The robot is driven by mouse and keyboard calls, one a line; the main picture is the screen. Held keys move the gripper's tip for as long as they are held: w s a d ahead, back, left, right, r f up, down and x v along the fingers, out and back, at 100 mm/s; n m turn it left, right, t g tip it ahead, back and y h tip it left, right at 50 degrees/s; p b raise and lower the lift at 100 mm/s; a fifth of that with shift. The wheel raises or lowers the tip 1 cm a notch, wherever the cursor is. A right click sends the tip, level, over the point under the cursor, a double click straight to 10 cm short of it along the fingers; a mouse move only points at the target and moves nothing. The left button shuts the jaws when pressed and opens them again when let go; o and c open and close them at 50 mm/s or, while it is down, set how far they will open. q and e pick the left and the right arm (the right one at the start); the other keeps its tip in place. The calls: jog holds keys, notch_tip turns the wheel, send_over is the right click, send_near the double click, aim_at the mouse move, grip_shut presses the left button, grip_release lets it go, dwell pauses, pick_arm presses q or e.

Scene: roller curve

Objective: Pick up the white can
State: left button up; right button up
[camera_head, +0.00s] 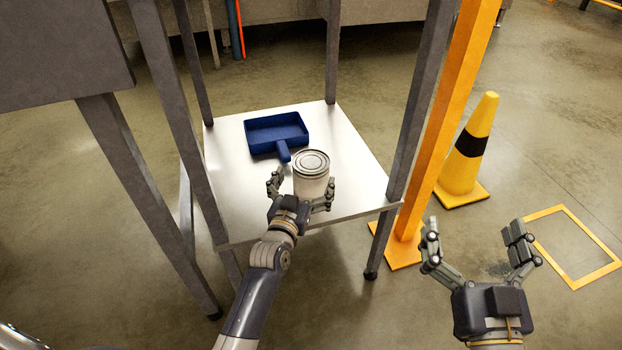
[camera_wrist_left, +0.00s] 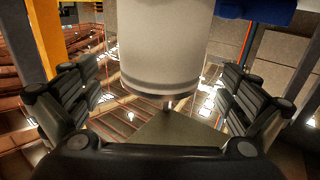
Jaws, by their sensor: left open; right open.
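The white can (camera_head: 311,182) stands upright on the metal shelf (camera_head: 352,165), near its front edge, with its round metal lid facing up. My left gripper (camera_head: 301,189) is open at the near side of the can, with one finger on each side of it. In the left wrist view the can (camera_wrist_left: 167,45) fills the upper middle between the open fingers, and gaps show on both sides. My right gripper (camera_head: 476,245) is open and empty, out over the floor to the right of the shelf.
A blue scoop (camera_head: 276,131) lies behind the can, its handle pointing toward it. Grey posts frame the shelf. An orange post (camera_head: 449,120) and a yellow cone (camera_head: 467,155) stand at the right. The shelf's right part is clear.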

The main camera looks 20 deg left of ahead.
aim_at(311, 165)
pick_arm(q)
jog(key=shift+w, duration=0.25)
jog(key=w+b, duration=0.1)
jog(key=w, duration=0.1)
jog(key=w+b, duration=0.1)
jog(key=w, duration=0.1)
jog(key=shift+w+a+r, duration=0.1)
jog(key=shift+r, duration=0.1)
jog(key=shift+w, duration=0.2)
jog(key=shift+r, duration=0.1)
jog(key=c, duration=1.2)
pick_arm(e)
jog(key=s+r+t+y, duration=0.1)
jog(key=s+r+t, duration=0.3)
jog(key=r, duration=0.4)
jog(key=shift+s+r+t+y, duration=0.3)
jog(key=shift+r+t+y, duration=0.1)
jog(key=shift+t, duration=0.5)
